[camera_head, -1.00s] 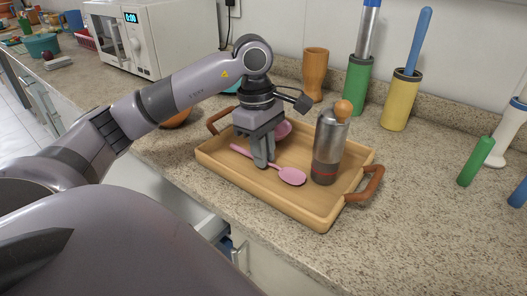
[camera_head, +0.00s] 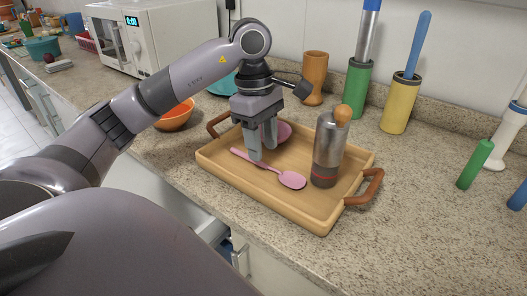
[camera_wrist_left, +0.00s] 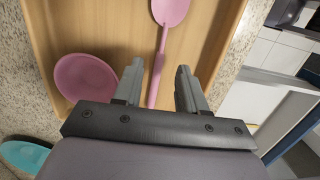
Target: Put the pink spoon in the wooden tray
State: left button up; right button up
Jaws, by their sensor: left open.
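The pink spoon (camera_head: 290,179) lies in the wooden tray (camera_head: 290,208), its handle toward the left and its bowl toward the pepper mill. It also shows in the left wrist view (camera_wrist_left: 160,62), its handle end between the spread fingers. My left gripper (camera_head: 262,152) is open and empty, pointing down above the handle end of the spoon. In the left wrist view my left gripper (camera_wrist_left: 155,85) shows a clear gap between its fingers. The wooden tray also shows in that view (camera_wrist_left: 110,25). My right gripper is not in view.
A pink bowl (camera_wrist_left: 84,78) and a grey pepper mill (camera_head: 328,150) stand in the tray. An orange bowl (camera_head: 176,117) and a teal bowl (camera_head: 222,84) are behind my left arm. Upright holders (camera_head: 400,105) stand along the wall.

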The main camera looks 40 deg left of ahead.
pick_arm(q)
notch_tip(320, 180, up, 9)
jog(key=a+p, duration=0.1)
jog(key=p, duration=0.2)
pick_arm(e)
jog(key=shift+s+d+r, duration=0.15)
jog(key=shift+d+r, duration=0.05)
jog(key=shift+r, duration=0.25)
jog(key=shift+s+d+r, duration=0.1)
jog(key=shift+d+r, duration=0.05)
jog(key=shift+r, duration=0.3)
pick_arm(q)
jog(key=shift+f, duration=0.1)
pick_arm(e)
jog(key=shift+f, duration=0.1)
